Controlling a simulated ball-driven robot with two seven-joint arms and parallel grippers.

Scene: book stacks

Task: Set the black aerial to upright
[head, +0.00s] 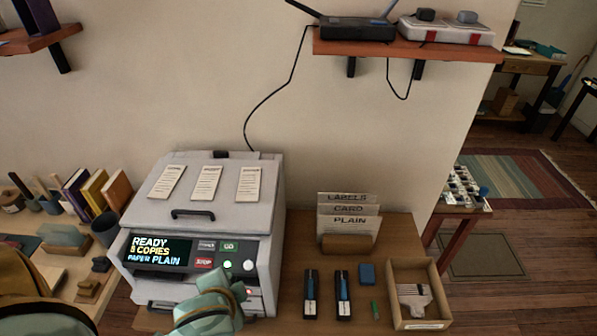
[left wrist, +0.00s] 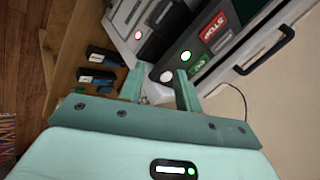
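The black aerial (head: 303,8) leans to the left from the left end of a dark router (head: 357,29) on the wall shelf; its upper end is cut off by the picture's top edge. A second, blue-grey aerial (head: 389,9) leans to the right at the router's other end. My left gripper (head: 236,291) is low in front of the copier's panel, well below the shelf. In the left wrist view my left gripper (left wrist: 159,73) has its two fingers apart with nothing between them. My right gripper is not in view.
The wooden wall shelf (head: 335,47) also carries a white-and-red device (head: 446,33). Black cables hang below it. The copier (head: 217,190) stands under the shelf's left side. A card holder (head: 347,240), staplers and a wooden tray (head: 420,325) are on the table.

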